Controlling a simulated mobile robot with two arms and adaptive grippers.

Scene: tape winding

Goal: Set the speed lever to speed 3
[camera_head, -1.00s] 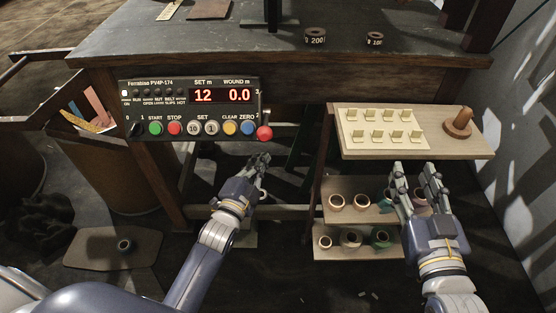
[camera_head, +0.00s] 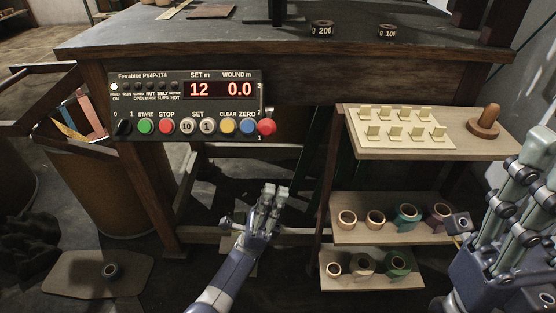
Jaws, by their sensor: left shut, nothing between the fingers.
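The speed lever's red knob (camera_head: 267,126) sticks out at the right edge of the black control panel (camera_head: 185,107), low on its scale, close to the mark 1. The panel display reads SET 12 and WOUND 0.0. My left gripper (camera_head: 274,192) is shut and empty, below the panel and the knob, apart from both. My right gripper (camera_head: 526,160) is large at the right edge, partly cut off, and far from the lever; its finger opening is not clear.
A pale shelf (camera_head: 482,148) with several small yellow tabs and a wooden peg (camera_head: 486,121) stands right of the lever. Lower shelves (camera_head: 345,284) hold several tape rolls. The workbench (camera_head: 200,45) is above the panel. Open space lies below the knob.

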